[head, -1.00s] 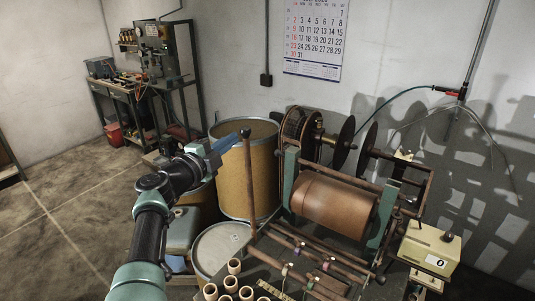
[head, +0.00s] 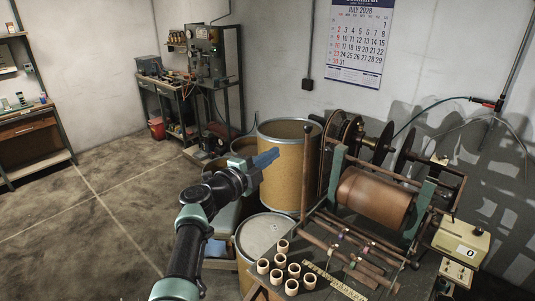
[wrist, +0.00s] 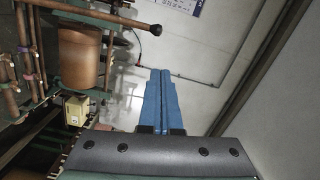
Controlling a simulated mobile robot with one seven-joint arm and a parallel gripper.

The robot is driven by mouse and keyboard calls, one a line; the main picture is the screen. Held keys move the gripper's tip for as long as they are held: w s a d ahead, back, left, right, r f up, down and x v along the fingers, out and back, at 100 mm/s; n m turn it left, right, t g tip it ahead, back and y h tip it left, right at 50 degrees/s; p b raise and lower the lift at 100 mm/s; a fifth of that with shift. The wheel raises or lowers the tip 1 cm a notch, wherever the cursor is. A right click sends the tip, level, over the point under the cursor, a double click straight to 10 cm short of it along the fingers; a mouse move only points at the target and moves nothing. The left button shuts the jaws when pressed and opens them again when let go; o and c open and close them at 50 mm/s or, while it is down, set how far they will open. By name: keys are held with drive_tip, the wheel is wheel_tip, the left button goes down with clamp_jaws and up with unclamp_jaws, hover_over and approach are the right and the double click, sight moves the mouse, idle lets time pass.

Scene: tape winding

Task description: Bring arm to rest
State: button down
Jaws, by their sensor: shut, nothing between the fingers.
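My gripper (head: 265,160) is at the end of my arm in the middle of the head view, in front of the tall tan drum. Its blue fingers are shut with nothing between them. In the wrist view the fingers (wrist: 161,76) lie together, pointing toward the wall. The winding machine's brown roll (head: 373,198) is to the right of my gripper and apart from it. The roll also shows at the upper left of the wrist view (wrist: 80,57).
A tall tan drum (head: 283,190) stands just behind my gripper. Several small cores (head: 292,270) stand on the machine's front table. A counter box (head: 461,241) is at the right. A bench with a drill press (head: 205,60) stands at the back. The floor (head: 85,220) at left is clear.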

drive_tip(key=shift+w, duration=0.1)
drive_tip(key=s+d+r+n+t+y+b, duration=0.1)
drive_tip(key=s+d+r+n+t+b, duration=0.2)
drive_tip(key=r, duration=0.8)
drive_tip(key=s+d+r+n+t, duration=0.35)
drive_tip(key=d+r+t, duration=0.2)
drive_tip(key=r, duration=0.55)
drive_tip(key=s+a+r+n+t+y+b, duration=0.1)
drive_tip(key=s+a+r+n+y, duration=0.1)
drive_tip(key=s+n, duration=0.3)
drive_tip(key=s+a+r+n+t+y+b, duration=0.1)
drive_tip(key=s+a+r+n+y+b, duration=0.1)
drive_tip(key=s, duration=1.2)
drive_tip(key=s+a+r+n+t+y+b, duration=0.1)
drive_tip(key=s+r+n+y, duration=0.3)
drive_tip(key=s+n, duration=0.5)
drive_tip(key=shift+s+a+r+t+y+b, duration=0.15)
drive_tip(key=shift+s+a+t+y+b, duration=0.2)
drive_tip(key=shift+s+t+y, duration=0.25)
